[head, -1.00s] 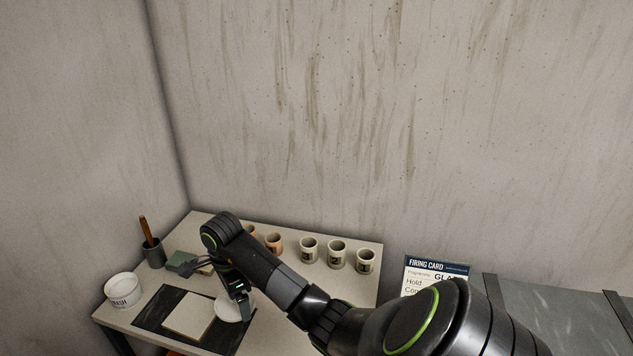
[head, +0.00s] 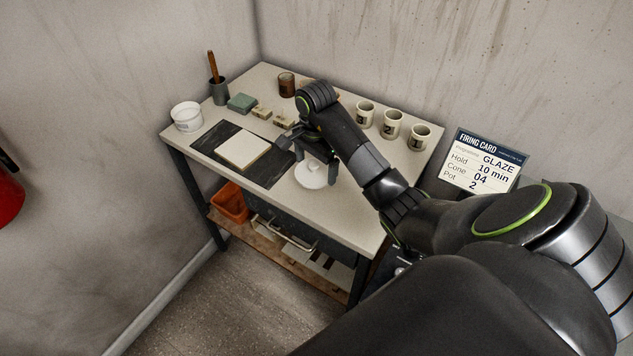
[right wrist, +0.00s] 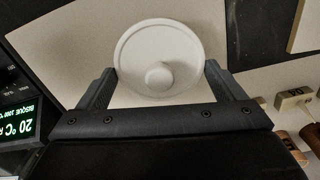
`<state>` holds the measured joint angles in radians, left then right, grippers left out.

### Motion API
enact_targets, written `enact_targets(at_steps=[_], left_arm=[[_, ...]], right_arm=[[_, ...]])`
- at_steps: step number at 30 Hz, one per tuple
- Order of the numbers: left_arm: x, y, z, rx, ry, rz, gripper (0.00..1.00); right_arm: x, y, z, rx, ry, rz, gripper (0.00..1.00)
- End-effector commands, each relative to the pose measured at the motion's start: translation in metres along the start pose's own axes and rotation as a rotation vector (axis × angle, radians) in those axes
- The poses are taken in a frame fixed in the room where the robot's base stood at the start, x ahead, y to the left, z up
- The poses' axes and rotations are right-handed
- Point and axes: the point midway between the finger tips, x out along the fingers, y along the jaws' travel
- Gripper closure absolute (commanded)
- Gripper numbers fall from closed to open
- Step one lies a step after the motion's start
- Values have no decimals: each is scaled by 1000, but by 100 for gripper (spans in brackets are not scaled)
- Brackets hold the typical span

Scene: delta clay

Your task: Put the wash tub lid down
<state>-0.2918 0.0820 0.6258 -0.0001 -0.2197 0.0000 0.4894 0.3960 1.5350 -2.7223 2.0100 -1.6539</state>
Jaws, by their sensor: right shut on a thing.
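The wash tub lid (head: 311,177) is a round white disc with a knob, just right of the dark mat near the table's front edge. It also shows in the right wrist view (right wrist: 160,45), knob facing the camera. My right gripper (head: 318,164) is shut on the lid, its fingers at opposite sides of the rim. The lid looks level and low over the table; I cannot tell whether it touches. The white wash tub (head: 187,117) stands open at the table's left corner. My left gripper is not in view.
The table (head: 342,216) is bare around the lid. A pale slab (head: 243,149) lies on the dark mat (head: 209,142). Several cups stand at the back, including a numbered cup (head: 392,124). A firing card (head: 482,161) stands at the right.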

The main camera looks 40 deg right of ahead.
Motion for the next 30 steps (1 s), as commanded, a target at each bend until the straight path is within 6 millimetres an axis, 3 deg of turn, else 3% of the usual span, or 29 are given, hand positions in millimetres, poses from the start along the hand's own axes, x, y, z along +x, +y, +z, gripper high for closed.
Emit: enact_targets(at_steps=[1,11,16,27,28,30], left_arm=[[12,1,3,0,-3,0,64],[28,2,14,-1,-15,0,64],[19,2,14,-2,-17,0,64],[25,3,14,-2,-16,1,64],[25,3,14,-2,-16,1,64],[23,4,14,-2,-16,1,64]], right_arm=[[12,0,0,0,0,0,33],[32,0,0,1,0,0,33],[50,1,0,1,-1,3,33],[57,0,0,1,0,0,33],[56,0,0,1,0,0,10],[55,0,0,1,0,0,1]])
